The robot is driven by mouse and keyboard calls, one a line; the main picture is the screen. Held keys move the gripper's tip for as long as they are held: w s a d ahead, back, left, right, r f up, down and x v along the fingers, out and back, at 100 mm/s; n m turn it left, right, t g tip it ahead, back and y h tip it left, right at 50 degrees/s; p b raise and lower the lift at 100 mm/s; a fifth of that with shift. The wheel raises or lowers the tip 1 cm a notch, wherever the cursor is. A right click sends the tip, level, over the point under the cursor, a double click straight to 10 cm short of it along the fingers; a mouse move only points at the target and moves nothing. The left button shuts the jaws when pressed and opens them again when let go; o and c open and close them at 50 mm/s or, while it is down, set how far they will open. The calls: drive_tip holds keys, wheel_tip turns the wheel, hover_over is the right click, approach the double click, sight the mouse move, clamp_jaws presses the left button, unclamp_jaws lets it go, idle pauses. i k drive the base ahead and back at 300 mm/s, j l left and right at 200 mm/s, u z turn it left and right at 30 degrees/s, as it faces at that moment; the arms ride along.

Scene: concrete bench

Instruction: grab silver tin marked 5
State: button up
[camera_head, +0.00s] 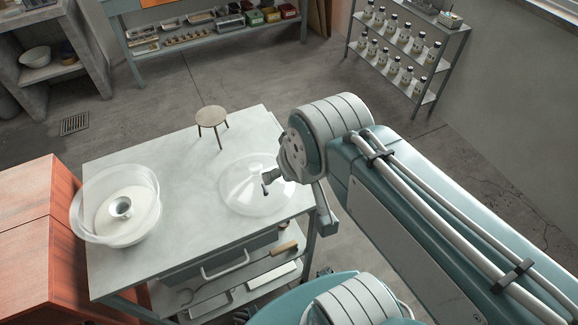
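A small silver, round, cup-like tin (121,208) sits in the middle of a white disc (112,222) inside a wide clear bowl (150,222) at the left of the bench top. No number can be read on it. A clear dome-shaped lid (232,192) lies on the right part of the bench, with a pale knob at its top. My gripper (270,184) is at the end of my arm, over or beside this lid and well to the right of the tin. Its fingers are small and partly hidden, so I cannot tell whether they are open or touch the lid.
The grey bench top (185,240) is clear between bowl and lid. A small round three-legged stool (212,116) stands at its back. An orange cabinet (35,215) adjoins the left side. A shelf below (250,275) holds tools. A bottle rack (425,38) stands behind.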

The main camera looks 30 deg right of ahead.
sight(121, 207)
drive_tip(key=k+j, duration=0.1)
drive_tip(key=j, duration=1.6)
drive_tip(key=k, duration=0.05)
